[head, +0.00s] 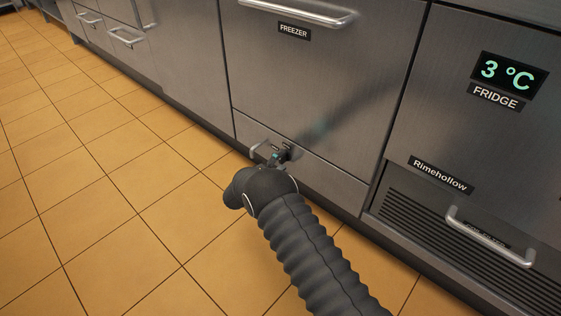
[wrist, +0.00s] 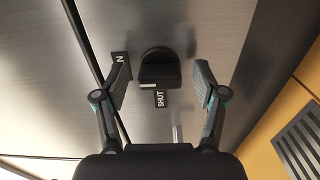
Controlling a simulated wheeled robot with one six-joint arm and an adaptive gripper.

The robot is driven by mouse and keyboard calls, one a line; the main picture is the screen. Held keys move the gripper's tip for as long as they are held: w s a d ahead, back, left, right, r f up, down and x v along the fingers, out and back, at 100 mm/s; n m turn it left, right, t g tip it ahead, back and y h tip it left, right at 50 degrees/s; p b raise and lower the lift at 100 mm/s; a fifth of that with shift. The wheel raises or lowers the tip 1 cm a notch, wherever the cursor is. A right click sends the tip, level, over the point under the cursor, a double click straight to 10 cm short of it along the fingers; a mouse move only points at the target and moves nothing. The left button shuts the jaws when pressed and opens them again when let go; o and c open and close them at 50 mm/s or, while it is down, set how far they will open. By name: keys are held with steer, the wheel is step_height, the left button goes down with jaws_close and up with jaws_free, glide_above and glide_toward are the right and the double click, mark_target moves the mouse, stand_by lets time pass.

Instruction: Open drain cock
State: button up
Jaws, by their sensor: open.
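The drain cock (wrist: 160,72) is a black knob with a raised bar grip on a steel panel, in the middle of the wrist view. A SHUT label (wrist: 160,99) sits just below the knob in that view. Another label (wrist: 121,64), partly hidden by a finger, shows an N to its left. My gripper (wrist: 161,80) is open, with one finger on each side of the knob and a visible gap to each. I cannot tell how deep the fingers reach. In the head view my gripper (head: 281,155) is at the low panel under the freezer; the knob is not clear there.
A small handle (head: 257,149) is left of my gripper on the low panel. The freezer door (head: 310,85) is above, and a louvred grill (head: 440,245) with a bar handle (head: 490,240) is at right. Tiled floor (head: 100,170) lies open at left. A slatted grate (wrist: 300,142) shows at the wrist view's right.

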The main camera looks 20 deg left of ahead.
steer(key=v, duration=1.1)
steer(key=shift+s, duration=0.35)
steer(key=shift+a, duration=0.1)
steer(key=s+d+f+n+g+h, duration=0.1)
steer(key=s+d+f+n+g, duration=0.2)
steer(key=s+d+f+g, duration=0.25)
steer(key=s+d+r+m+g+h, duration=0.1)
steer(key=s+d+r+g, duration=0.25)
steer(key=d, duration=0.45)
steer(key=s+d+r+m+y+p, duration=0.3)
steer(key=s+d+r+m, duration=0.2)
steer(key=d+r, duration=0.6)
steer(key=s+d+r+m+g+y+p, duration=0.1)
steer(key=s+d+r+m+y+p, duration=0.2)
steer(key=s+d+r, duration=0.5)
steer(key=s+d+r+m+g+y+p, duration=0.1)
steer(key=s+d+r+m+y+p, duration=0.2)
steer(key=s+d+r+m, duration=0.4)
steer(key=d+r+p, duration=0.1)
steer(key=d+r, duration=0.2)
steer(key=r, duration=0.6)
steer(key=d+r, duration=0.4)
steer(key=r, duration=0.6)
steer(key=shift+s+d+r+p, duration=0.2)
steer(key=shift+s+r+p, duration=0.05)
steer(key=shift+p, duration=0.1)
